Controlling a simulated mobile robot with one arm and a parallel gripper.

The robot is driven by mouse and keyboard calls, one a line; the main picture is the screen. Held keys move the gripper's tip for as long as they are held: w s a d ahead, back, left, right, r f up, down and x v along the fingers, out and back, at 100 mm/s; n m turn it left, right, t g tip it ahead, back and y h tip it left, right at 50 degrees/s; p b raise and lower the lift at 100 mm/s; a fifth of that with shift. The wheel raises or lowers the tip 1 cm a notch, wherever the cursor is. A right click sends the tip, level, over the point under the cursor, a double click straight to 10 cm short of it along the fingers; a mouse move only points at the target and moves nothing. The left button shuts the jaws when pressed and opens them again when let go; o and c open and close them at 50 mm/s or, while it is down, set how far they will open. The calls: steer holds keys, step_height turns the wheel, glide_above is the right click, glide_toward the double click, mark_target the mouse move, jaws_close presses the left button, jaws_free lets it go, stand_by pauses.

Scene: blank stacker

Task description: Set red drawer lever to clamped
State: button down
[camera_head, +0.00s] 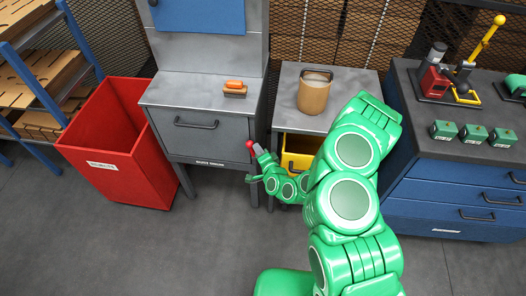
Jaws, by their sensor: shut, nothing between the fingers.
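The red lever knob (250,144) shows at the right front edge of the grey drawer cabinet (165,140). My green arm reaches in from the lower right, and its small end, my gripper (260,154), is right beside the knob. The fingers look shut with nothing held. Whether they touch the lever is too small to tell. The lever's stem and pivot are largely hidden by my gripper, so its setting is hard to read. The cabinet's drawer, with a dark bar handle (196,124), looks closed.
A brush-like orange-topped block (235,88) lies on the cabinet top. A red bin (112,150) stands to the left. A side table with a tan canister (313,95) and yellow drawer (298,146) is partly behind my arm. A blue drawer bench (455,190) stands right.

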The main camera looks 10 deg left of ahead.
steer(key=shift+w+a+r+n+h, duration=0.1)
steer(key=shift+a+r+n+h, duration=0.15)
steer(key=shift+a, duration=0.3)
steer(key=shift+a+r+n+h, duration=0.1)
steer(key=shift+a+n+h, duration=0.15)
steer(key=shift+a, duration=0.3)
steer(key=a+f+n+g+h, duration=0.2)
steer(key=a+f+n+h, duration=0.4)
steer(key=a, duration=0.3)
steer(key=shift+n+h, duration=0.6)
steer(key=shift+h, duration=0.1)
steer(key=shift+f, duration=0.15)
